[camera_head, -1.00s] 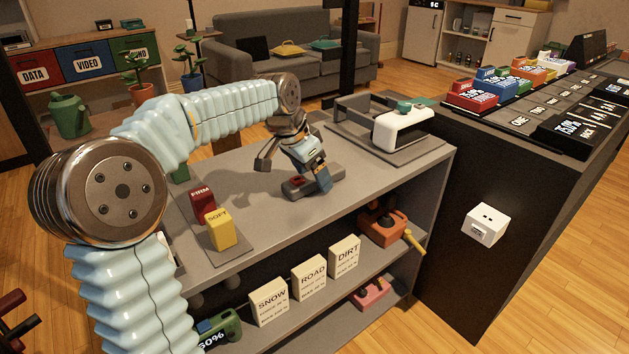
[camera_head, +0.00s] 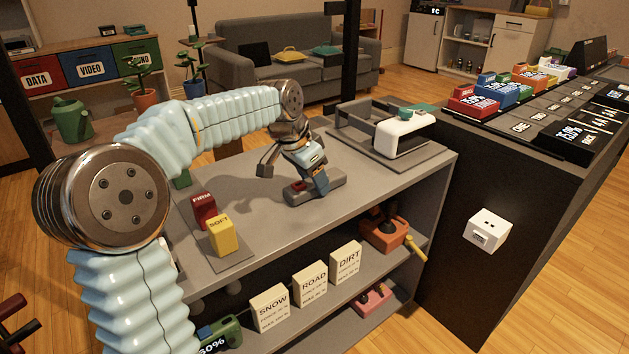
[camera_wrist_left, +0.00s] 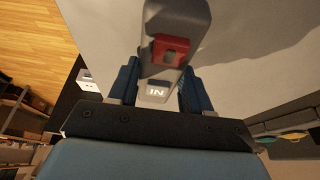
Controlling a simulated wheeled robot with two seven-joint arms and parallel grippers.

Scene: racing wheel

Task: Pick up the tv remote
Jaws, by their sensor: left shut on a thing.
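The tv remote (camera_head: 331,188) appears to be the grey bar with a red part on top, lying on the grey top of the shelf unit. The left gripper (camera_wrist_left: 156,88) is shut on the remote. The remote looks to be at or very near the surface; I cannot tell a gap. My right gripper is not in view.
A red block (camera_head: 203,207) and a yellow "SOFT" block (camera_head: 221,237) stand on the left of the top. A white device (camera_head: 402,131) in a grey stand is at the far right.

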